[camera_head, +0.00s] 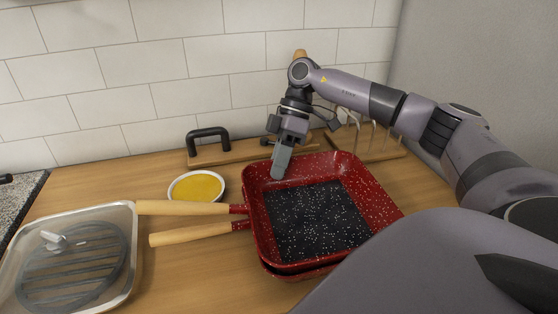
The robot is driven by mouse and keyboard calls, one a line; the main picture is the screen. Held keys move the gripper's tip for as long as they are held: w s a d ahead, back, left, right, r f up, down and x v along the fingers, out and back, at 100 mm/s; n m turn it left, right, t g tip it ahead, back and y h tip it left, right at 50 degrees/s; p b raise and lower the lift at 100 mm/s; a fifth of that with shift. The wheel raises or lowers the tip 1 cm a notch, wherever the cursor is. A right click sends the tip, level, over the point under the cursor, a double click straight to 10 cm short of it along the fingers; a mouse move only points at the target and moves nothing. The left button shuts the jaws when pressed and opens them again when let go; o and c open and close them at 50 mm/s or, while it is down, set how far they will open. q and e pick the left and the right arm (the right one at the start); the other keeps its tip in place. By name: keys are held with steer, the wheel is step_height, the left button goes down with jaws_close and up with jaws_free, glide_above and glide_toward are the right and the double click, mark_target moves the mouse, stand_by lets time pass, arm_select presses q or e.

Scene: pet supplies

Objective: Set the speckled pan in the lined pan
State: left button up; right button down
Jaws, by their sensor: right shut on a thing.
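The speckled pan (317,215) is square and red with white flecks and a black, white-flecked floor. It sits on top of a second red pan (300,274), of which only a strip shows below the near edge; its inside is hidden, so I cannot see any lining. Two pale wooden handles point left, an upper one (185,208) and a lower one (190,234). My right gripper (279,172) comes down at the far left corner of the speckled pan and is shut on its rim. My left gripper is not in view.
A white bowl of yellow contents (197,186) stands behind the handles. A clear square lid (128,222) over a dark ribbed round piece lies at left. A wooden board with a black handle (208,141) and a wire rack (372,138) stand along the tiled wall.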

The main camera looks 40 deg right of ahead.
steer(key=shift+d+f, duration=0.1)
steer(key=shift+f, duration=0.35)
steer(key=shift+w+d+f+p, duration=0.1)
steer(key=shift+f+p, duration=0.1)
steer(key=shift+p, duration=0.25)
stand_by(0.5)
steer(key=c, duration=1.2)
jaws_free()
steer(key=shift+o, duration=0.2)
steer(key=v, duration=0.8)
steer(key=shift+a+r, duration=0.15)
steer(key=shift+a, duration=0.15)
